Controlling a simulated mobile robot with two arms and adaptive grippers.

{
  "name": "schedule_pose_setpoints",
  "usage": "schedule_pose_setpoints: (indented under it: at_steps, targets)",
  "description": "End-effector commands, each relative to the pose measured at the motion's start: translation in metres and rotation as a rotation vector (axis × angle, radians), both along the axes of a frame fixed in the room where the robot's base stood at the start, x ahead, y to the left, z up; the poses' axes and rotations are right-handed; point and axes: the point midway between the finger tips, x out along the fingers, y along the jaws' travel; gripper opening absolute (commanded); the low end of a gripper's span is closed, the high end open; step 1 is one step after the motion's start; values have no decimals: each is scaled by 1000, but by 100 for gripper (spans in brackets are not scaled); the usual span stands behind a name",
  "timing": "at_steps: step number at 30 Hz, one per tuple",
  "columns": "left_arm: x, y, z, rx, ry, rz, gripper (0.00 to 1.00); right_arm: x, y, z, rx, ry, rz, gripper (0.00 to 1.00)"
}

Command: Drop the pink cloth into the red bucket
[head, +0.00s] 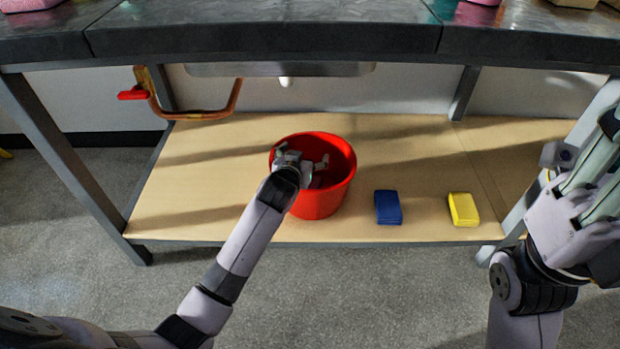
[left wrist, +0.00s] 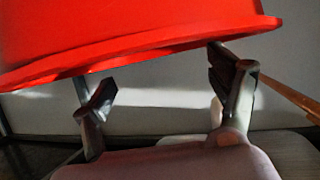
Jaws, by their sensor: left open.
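The red bucket (head: 335,195) stands upright on the wooden lower shelf under the workbench. My left gripper (head: 302,160) is at the left part of the bucket's mouth, with its fingers spread and nothing seen between them. In the left wrist view my left gripper (left wrist: 165,92) shows its two fingers wide apart, and the red bucket (left wrist: 130,35) fills the top of the picture. I cannot make out a pink cloth in the bucket; its inside is partly hidden. My right gripper (head: 585,185) is at the right edge, partly cut off, and its jaw state is unclear.
A blue block (head: 388,207) and a yellow block (head: 463,209) lie on the shelf right of the bucket. A frame with a red handle (head: 133,93) hangs at the left. Pink items (head: 28,4) are cut off at the top. The bench top (head: 260,40) overhangs the shelf.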

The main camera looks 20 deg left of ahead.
Motion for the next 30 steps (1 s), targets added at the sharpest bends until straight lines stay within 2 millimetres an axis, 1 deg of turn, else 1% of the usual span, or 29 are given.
schedule_pose_setpoints:
  at_steps: [5, 12, 18, 24, 30]
  targets:
    - [-20, -1, 7, 0, 0, -1, 81, 0, 0, 0, -1, -1, 0, 36]
    - [-64, -3, 26, -1, 0, -1, 81, 0, 0, 0, 0, -2, 0, 36]
    - [-95, -4, 39, -1, 0, 0, 81, 0, 0, 0, 0, -2, 0, 36]
    - [-108, -5, 45, 0, 0, 0, 81, 0, 0, 0, 0, -2, 0, 36]
    - [-109, -5, 45, 0, 0, 0, 81, 0, 0, 0, 0, -2, 0, 36]
